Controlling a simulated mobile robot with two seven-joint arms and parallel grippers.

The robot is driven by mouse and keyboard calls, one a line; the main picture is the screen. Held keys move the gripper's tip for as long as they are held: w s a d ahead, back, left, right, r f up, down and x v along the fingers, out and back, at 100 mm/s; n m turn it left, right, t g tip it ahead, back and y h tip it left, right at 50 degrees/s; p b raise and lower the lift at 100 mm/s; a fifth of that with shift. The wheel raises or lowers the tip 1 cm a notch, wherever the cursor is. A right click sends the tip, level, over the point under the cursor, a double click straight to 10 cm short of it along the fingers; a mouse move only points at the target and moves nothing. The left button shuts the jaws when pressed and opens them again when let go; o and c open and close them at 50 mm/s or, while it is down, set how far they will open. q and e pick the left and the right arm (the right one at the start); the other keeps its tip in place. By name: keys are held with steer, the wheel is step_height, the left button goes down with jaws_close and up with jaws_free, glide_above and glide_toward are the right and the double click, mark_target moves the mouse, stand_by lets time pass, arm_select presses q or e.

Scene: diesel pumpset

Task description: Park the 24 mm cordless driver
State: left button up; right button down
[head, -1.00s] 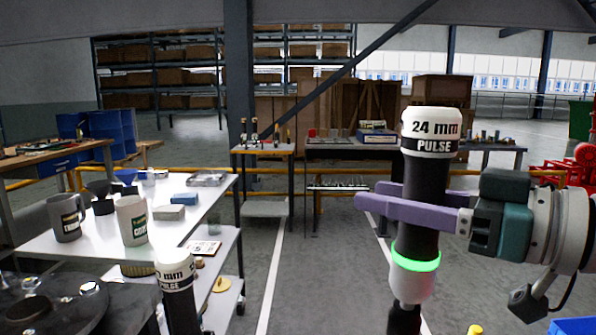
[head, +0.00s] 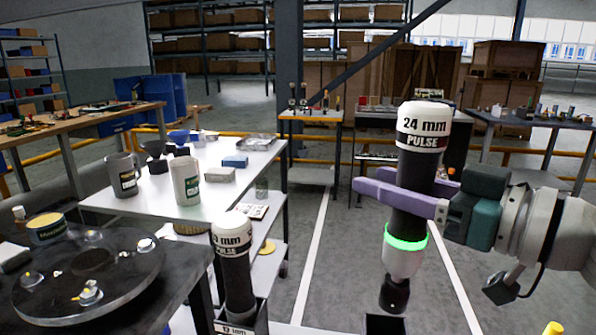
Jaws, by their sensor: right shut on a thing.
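The 24 mm cordless driver (head: 409,212) stands upright in the right of the head view. It has a white cap marked "24 mm PULSE", a black body, a lit green ring and a dark nose at the bottom. My right gripper (head: 370,181) is shut on its black body with purple fingers. Below the nose, a dark holder (head: 385,325) shows at the bottom edge, partly cut off; the nose appears just above it. A second driver (head: 235,268), marked "13 mm PULSE", stands in a labelled dark holder (head: 238,328) to the left. My left gripper is not in view.
A white table (head: 135,200) with mugs, bowls and small blocks stands at the left. A dark round flange (head: 90,262) lies on a bench at front left. Workbenches, crates and shelving stand further back. Floor beyond the driver is clear.

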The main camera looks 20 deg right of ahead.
step_height(320, 180, down, 13)
steer(key=b, duration=0.8)
steer(key=shift+w+r+p, duration=0.1)
steer(key=shift+r+p, duration=0.05)
steer(key=shift+p, duration=0.35)
stand_by(0.9)
steer(key=shift+f+b, duration=0.8)
steer(key=shift+f, duration=0.25)
stand_by(0.5)
steer(key=shift+c, duration=1.3)
jaws_free()
steer(key=shift+f, duration=0.15)
